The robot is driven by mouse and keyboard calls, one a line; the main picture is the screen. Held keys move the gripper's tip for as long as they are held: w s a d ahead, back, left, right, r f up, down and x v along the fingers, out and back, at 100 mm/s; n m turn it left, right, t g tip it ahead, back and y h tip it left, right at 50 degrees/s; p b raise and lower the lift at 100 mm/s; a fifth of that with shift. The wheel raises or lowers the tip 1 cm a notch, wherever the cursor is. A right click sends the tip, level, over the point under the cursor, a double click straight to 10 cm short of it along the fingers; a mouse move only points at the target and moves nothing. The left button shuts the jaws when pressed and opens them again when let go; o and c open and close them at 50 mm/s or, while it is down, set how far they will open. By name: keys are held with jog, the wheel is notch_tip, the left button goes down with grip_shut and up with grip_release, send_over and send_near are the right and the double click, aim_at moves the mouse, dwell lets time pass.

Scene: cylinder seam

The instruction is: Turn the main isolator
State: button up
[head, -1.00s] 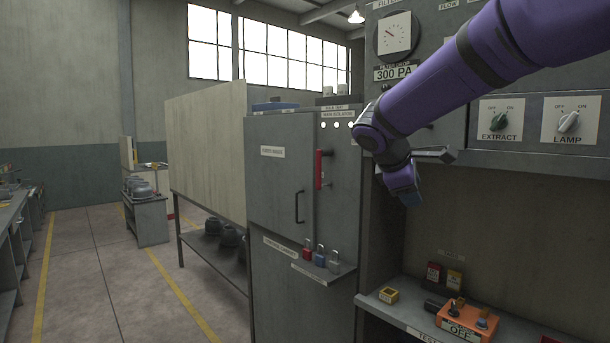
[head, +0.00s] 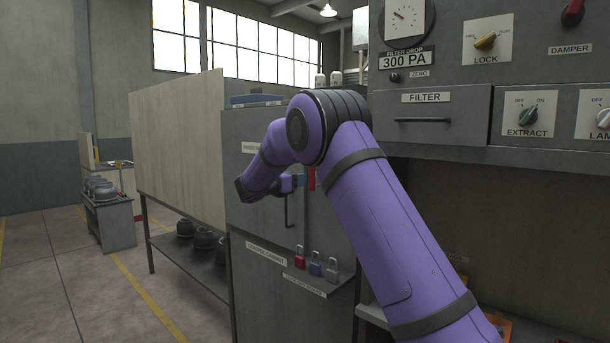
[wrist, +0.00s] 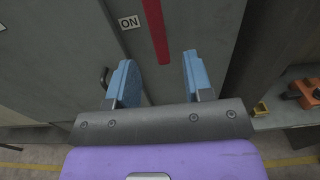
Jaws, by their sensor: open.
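The main isolator's red handle (wrist: 156,30) runs down between my gripper's fingers in the wrist view, with its lower end near the gap. An ON label (wrist: 129,22) is on the grey panel to its left. In the head view only a bit of the red handle (head: 311,180) shows; my arm hides the rest. My gripper (wrist: 158,75) is open, its two blue fingers apart, pointing at the panel. I cannot tell whether the handle is between the fingertips or still beyond them. In the head view the gripper (head: 299,181) is beside the handle.
The grey cabinet (head: 240,215) has a black door handle (head: 289,211) below my gripper. The bench with the orange box (wrist: 305,92) is to the right. Open floor lies left.

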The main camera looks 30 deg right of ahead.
aim_at(310, 175)
jog(key=x, duration=1)
jog(key=shift+w+d, duration=0.25)
jog(key=shift+d, duration=0.05)
grip_shut()
